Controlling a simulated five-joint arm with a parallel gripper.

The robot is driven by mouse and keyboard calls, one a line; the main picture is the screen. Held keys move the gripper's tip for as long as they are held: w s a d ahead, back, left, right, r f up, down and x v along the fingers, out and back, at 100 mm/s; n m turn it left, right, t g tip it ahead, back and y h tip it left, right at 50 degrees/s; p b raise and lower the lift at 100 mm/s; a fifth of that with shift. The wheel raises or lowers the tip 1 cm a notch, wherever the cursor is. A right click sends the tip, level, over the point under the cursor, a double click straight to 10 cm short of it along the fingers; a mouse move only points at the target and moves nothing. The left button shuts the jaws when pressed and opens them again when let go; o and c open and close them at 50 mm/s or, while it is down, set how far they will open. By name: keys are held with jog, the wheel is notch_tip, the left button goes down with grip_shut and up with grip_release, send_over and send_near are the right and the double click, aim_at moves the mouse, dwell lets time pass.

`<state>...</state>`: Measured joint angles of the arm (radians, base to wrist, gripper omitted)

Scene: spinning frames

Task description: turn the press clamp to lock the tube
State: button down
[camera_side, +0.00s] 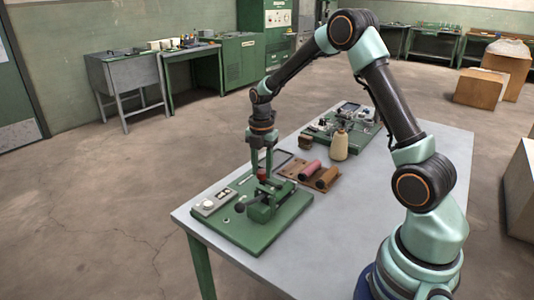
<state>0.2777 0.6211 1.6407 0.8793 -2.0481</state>
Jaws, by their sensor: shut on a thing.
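My gripper (263,170) points straight down over the green fixture (246,238) at the table's front left. Its fingers are shut on a small reddish part at the top of the press clamp (262,204). The clamp is a dark green block with a dark round knob at its left side. I cannot make out a tube in the clamp; the fingers and the small scale hide the detail.
A brown rack (290,168) with a red and a brown roll lies just behind the fixture. A cream cone of yarn (339,146) stands near a second green board (370,136) at the back. The table (330,215) is bare at front right.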

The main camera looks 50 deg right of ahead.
aim_at(262, 171)
jog(key=shift+r, duration=0.15)
jog(key=shift+c, duration=2.3)
grip_release()
notch_tip(262, 171, up, 12)
